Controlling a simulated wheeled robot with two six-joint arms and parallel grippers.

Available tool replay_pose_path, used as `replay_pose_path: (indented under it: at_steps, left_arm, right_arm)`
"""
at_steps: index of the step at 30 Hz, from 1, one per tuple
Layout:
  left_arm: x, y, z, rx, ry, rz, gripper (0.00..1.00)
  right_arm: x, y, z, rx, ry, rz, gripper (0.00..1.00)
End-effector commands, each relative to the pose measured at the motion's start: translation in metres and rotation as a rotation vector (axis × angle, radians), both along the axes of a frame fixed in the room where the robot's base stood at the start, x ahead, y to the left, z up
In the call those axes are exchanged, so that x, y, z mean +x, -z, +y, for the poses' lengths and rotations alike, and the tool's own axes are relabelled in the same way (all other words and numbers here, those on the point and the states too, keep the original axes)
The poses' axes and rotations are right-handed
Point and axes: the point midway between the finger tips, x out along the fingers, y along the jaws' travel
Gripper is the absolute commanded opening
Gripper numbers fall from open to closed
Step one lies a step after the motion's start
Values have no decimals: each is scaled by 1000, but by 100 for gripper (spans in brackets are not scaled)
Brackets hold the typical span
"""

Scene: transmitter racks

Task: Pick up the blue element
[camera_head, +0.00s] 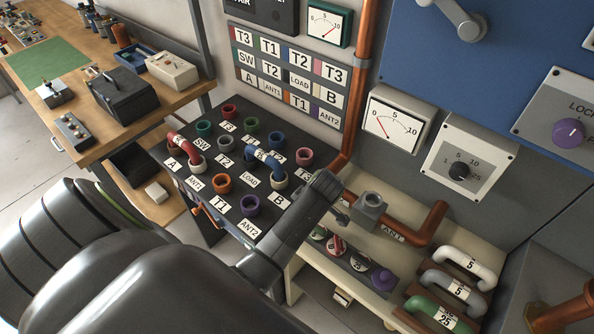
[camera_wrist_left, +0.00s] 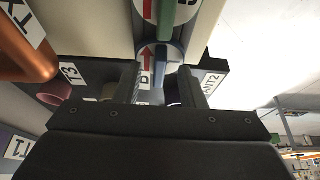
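A round element with a white label, red mark and bluish rim (camera_wrist_left: 158,56) shows at my left gripper's fingertips in the left wrist view; I take it as the blue element. In the head view my left gripper (camera_head: 340,207) hangs above the far end of a dark element holder and hides that spot. Its two fingers (camera_wrist_left: 158,84) stand apart on either side of the element in the wrist view, and I cannot see contact. A green element with a red mark (camera_wrist_left: 178,12) sits just beyond it. My right gripper is not in view.
The holder has a red-marked element (camera_head: 337,246) and a purple one (camera_head: 383,280). A black socket panel with red (camera_head: 183,141) and blue (camera_head: 268,158) U-links stands left. A copper pipe (camera_head: 428,226) and several handles (camera_head: 470,262) are at right.

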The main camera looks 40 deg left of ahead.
Motion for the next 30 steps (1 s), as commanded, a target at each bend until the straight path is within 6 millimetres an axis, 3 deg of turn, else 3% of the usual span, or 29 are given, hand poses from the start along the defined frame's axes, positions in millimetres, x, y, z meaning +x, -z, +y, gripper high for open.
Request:
replay_pose_path:
  at_steps: [1, 9, 22, 30]
  left_arm:
    - [0, 0, 0, 0, 0, 0, 35]
    - [0, 0, 0, 0, 0, 0, 0]
    - [1, -7, 0, 1, 1, -2, 0]
    - [2, -53, 0, 1, 0, -8, 0]
  right_arm:
    - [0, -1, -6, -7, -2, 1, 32]
    - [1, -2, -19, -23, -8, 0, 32]
    - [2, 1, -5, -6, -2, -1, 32]
    - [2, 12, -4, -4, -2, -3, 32]
